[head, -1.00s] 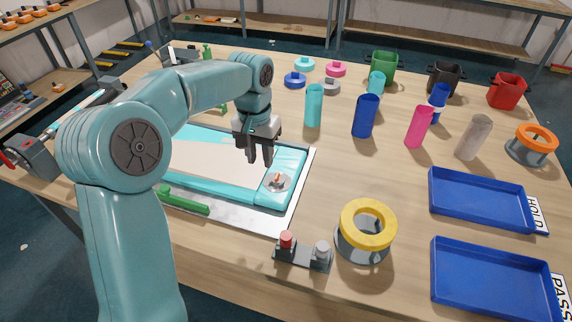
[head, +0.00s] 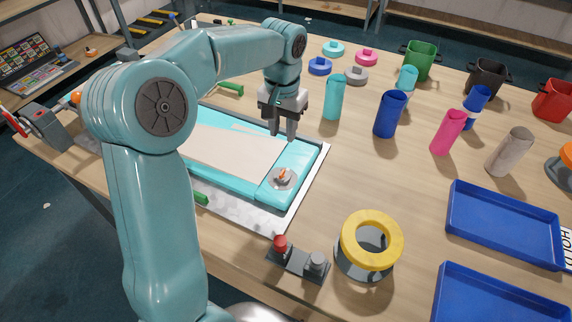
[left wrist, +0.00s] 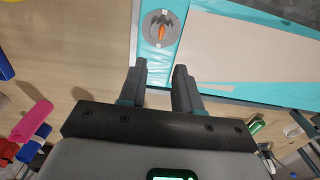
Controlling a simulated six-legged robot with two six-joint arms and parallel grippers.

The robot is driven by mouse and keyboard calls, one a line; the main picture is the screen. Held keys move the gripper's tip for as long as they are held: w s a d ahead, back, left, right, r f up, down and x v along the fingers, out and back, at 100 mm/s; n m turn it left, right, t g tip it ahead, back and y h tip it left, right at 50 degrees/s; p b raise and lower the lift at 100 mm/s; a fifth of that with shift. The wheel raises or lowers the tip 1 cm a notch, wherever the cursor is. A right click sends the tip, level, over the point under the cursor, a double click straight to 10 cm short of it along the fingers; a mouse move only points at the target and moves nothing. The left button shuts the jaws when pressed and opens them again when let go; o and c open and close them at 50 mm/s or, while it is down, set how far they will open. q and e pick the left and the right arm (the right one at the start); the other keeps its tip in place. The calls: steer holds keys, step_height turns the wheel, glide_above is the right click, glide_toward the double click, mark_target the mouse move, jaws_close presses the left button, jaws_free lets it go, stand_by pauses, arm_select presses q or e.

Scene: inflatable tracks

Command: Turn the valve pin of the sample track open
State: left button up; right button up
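The sample track is a flat teal-edged piece with a beige middle (head: 235,148), lying on a metal plate (head: 318,172). Its valve is a grey disc with an orange pin (head: 283,175) at the track's near right corner. In the left wrist view the orange pin (left wrist: 161,33) sits in the round grey fitting beyond the fingers, pointing roughly along the picture's vertical. My left gripper (head: 284,132) points down above the track's right end, behind the valve and apart from it. Its fingers (left wrist: 161,80) are parted with nothing between them. My right gripper is not in view.
A yellow ring on a grey holder (head: 371,240) and a small stand with red and grey knobs (head: 298,262) are in front. Blue trays (head: 505,225) lie to the right. Several cylinders, including a blue one (head: 390,114), stand behind. Bare table lies right of the plate.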

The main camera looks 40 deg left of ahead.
mark_target(282, 172)
arm_select(q)
steer(key=f, duration=1.2)
steer(key=shift+s+a+f+p, duration=0.2)
steer(key=shift+s+f+p, duration=0.05)
steer(key=shift+f+p, duration=0.1)
steer(key=shift+w+d+f, duration=0.1)
steer(key=shift+f, duration=0.55)
jaws_close()
